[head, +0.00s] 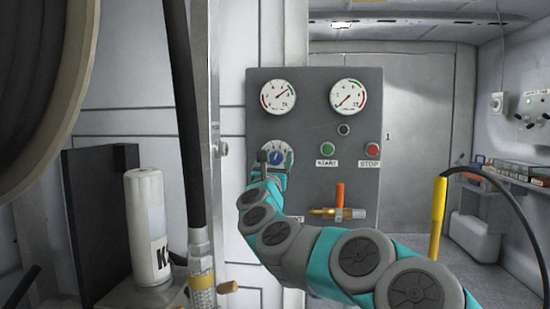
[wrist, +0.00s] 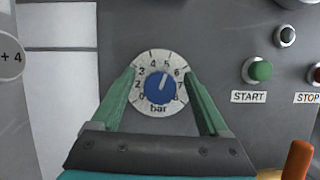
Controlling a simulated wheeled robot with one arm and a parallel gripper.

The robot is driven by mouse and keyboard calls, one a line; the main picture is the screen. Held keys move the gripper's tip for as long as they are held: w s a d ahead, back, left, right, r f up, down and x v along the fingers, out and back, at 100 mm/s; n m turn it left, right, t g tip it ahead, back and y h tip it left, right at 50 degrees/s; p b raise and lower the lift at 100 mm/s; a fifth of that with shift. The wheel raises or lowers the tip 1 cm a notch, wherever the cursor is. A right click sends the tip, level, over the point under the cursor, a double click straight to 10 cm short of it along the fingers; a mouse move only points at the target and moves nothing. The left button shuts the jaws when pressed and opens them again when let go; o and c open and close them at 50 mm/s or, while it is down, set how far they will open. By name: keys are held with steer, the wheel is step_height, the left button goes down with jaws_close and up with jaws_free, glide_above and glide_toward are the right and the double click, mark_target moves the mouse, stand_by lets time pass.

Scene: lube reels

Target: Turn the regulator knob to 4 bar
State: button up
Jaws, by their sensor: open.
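The blue regulator knob (wrist: 160,88) sits on a round white dial (wrist: 143,98) marked in bar, on a grey panel. Its white pointer tilts slightly right of straight up, close to the 5 mark. My gripper (wrist: 160,72) is open, with one green finger on each side of the dial. The fingers do not appear to touch the knob. In the head view, the knob (head: 276,157) is partly covered by my gripper (head: 268,160), which is in front of the panel.
Two gauges (head: 278,95) (head: 348,95) sit above the knob. A green START button (head: 328,148) and red STOP button (head: 372,148) are to its right. An orange-handled brass valve (head: 339,194) is below right. A black hose (head: 183,110) hangs at left.

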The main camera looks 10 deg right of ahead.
jaws_close()
stand_by(0.6)
